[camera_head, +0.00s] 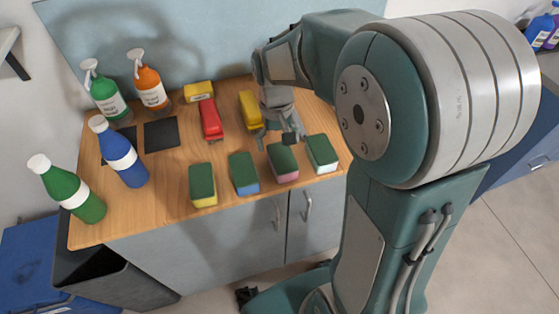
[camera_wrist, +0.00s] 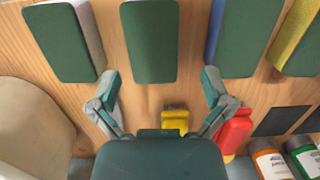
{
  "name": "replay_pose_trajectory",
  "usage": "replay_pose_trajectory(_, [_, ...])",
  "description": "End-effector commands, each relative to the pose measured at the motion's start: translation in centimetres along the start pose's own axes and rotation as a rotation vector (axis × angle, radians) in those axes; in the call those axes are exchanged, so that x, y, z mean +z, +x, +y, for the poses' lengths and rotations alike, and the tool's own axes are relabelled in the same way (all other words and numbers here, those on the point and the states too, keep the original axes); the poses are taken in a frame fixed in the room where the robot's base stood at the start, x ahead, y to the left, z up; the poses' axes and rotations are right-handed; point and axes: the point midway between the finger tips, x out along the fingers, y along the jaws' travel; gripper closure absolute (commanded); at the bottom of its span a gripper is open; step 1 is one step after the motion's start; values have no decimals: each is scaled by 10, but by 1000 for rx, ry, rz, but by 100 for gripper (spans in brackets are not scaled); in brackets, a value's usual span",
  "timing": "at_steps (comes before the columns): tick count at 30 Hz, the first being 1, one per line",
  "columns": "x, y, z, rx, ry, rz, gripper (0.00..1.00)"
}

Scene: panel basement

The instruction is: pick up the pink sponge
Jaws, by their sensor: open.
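The pink sponge (camera_head: 284,165) lies near the front edge of the wooden counter in the head view, with a dark green top and a pink lower side. It sits between the blue sponge (camera_head: 244,174) and the white sponge (camera_head: 322,153). In the wrist view its green top (camera_wrist: 150,40) is at the upper middle, and the pink side is hidden. My gripper (camera_head: 282,138) is just behind it, pointing down. In the wrist view my gripper (camera_wrist: 160,78) is open and empty, its fingers spread wider than the sponge.
A yellow sponge (camera_head: 203,185) lies at the left end of the sponge row. Red (camera_head: 211,120) and yellow (camera_head: 250,110) bottles lie behind the row. Spray bottles (camera_head: 104,92) and blue (camera_head: 120,153) and green (camera_head: 68,190) bottles stand at left. A wall (camera_head: 200,35) closes the back.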

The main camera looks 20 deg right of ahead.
Motion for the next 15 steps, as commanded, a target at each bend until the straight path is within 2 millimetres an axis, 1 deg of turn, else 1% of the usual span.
replay_pose_trajectory(4, [0, 13, 2, -1, 1, -1, 0])
replay_pose_trajectory(10, [-1, 44, 4, 0, 1, -3, 0])
replay_pose_trajectory(12, [-2, 51, 4, 0, 0, -1, 0])
replay_pose_trajectory(15, [-2, 55, 4, 0, 0, 2, 0])
